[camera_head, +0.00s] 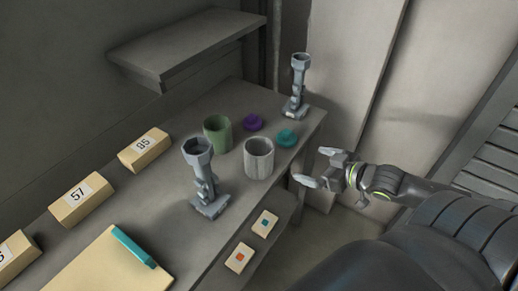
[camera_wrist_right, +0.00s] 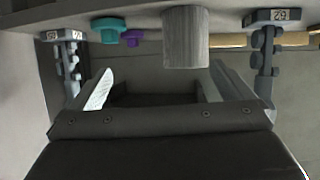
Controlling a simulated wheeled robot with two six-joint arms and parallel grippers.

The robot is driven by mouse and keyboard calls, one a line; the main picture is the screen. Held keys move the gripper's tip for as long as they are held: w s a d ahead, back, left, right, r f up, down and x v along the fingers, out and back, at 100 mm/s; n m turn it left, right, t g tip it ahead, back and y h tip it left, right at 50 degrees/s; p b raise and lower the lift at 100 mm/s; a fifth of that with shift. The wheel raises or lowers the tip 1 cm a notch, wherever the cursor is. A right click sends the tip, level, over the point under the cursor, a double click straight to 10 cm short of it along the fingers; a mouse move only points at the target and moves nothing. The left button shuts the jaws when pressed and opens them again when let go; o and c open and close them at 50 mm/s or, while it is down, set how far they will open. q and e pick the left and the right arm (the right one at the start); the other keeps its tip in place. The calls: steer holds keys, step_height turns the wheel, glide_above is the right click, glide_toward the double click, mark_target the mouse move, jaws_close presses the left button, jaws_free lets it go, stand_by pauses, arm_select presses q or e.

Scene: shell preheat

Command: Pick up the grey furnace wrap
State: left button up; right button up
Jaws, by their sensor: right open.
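The grey furnace wrap (camera_head: 259,160) is a hollow, open-topped grey cylinder. It stands upright near the front edge of the bench (camera_head: 150,215), beside a green cylinder (camera_head: 217,133). My right gripper (camera_head: 317,168) is off the bench's front edge, to the right of the wrap, with its fingers pointing towards it. It is open and empty, and apart from the wrap. In the right wrist view the wrap (camera_wrist_right: 186,40) is ahead of the fingers, a little right of the middle between them (camera_wrist_right: 157,85). My left gripper is not in view.
Two grey stands (camera_head: 205,180) (camera_head: 297,88) flank the wrap. A teal knob (camera_head: 286,138) and a purple knob (camera_head: 253,122) lie behind it. Numbered blocks (camera_head: 82,201) line the back; a pad (camera_head: 105,265) with a teal pen lies at the front left.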

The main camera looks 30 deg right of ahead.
steer(key=a+r+y, duration=0.1)
steer(key=a+r, duration=0.2)
steer(key=r, duration=0.1)
steer(key=b, duration=0.4)
glide_toward(272, 154)
steer(key=w+f, duration=0.1)
steer(key=w, duration=0.1)
steer(key=shift+n, duration=0.3)
steer(key=x, duration=0.6)
steer(key=shift+w+a, duration=0.25)
steer(key=shift+a, duration=0.25)
steer(key=shift+w+a+f, duration=0.2)
steer(key=shift+w+f, duration=0.05)
steer(key=shift+w, duration=0.1)
steer(key=shift+w+f, duration=0.1)
steer(key=shift+w, duration=0.25)
steer(key=shift+p+x, duration=0.55)
steer(key=shift+x, duration=1.75)
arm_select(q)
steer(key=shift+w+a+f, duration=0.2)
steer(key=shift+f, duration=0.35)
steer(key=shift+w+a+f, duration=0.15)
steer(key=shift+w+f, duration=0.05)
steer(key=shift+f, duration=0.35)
arm_select(e)
steer(key=shift+s+f, duration=0.1)
steer(key=c, duration=1)
